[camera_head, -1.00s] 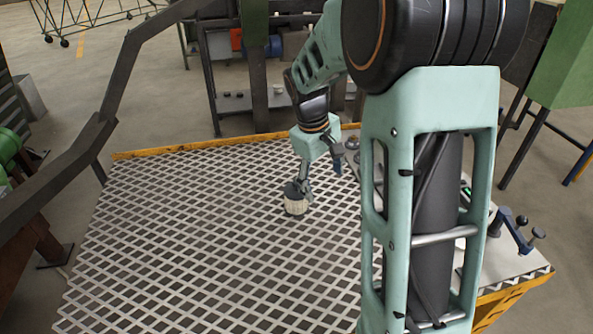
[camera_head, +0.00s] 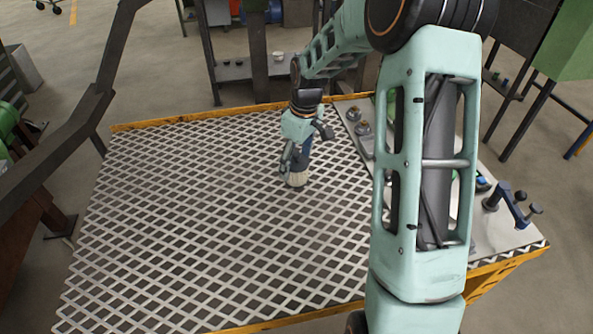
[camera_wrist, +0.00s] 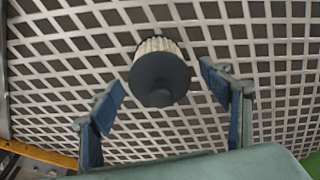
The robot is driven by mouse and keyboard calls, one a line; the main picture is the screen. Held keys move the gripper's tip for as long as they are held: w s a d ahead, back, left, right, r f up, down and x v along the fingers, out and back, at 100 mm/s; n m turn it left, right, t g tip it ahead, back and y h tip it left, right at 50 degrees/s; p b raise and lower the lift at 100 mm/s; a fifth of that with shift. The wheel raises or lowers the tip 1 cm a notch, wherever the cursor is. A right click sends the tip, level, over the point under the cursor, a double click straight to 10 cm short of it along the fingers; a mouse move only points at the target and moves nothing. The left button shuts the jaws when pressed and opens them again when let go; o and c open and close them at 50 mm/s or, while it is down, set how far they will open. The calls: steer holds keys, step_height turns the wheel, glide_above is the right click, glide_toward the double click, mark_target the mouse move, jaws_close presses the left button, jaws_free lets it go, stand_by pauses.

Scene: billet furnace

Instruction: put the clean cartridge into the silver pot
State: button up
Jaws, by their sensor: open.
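The cartridge (camera_head: 298,180) is a short cylinder with cream pleated sides, standing upright on the grating table. In the wrist view its dark round cap (camera_wrist: 159,78) faces the camera. My gripper (camera_head: 292,163) points down over the cartridge, open. In the wrist view its two blue fingers stand either side of the cap, with a gap on each side; it holds nothing. I see no other cartridge to compare for cleanness. I cannot make out a silver pot for sure in either view.
The grating table (camera_head: 190,230) is bare to the left and front. At its right a grey plate (camera_head: 500,237) carries small metal fittings (camera_head: 362,128) and a blue clamp-like device (camera_head: 510,203). A rack with a small pale cup (camera_head: 278,57) stands behind. A dark railing (camera_head: 95,115) runs at left.

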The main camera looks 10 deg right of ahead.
mark_target(294, 169)
steer(key=f, duration=0.4)
steer(key=shift+w+a, duration=0.2)
steer(key=shift+r, duration=0.1)
steer(key=shift+c, duration=0.7)
steer(key=c, duration=1.3)
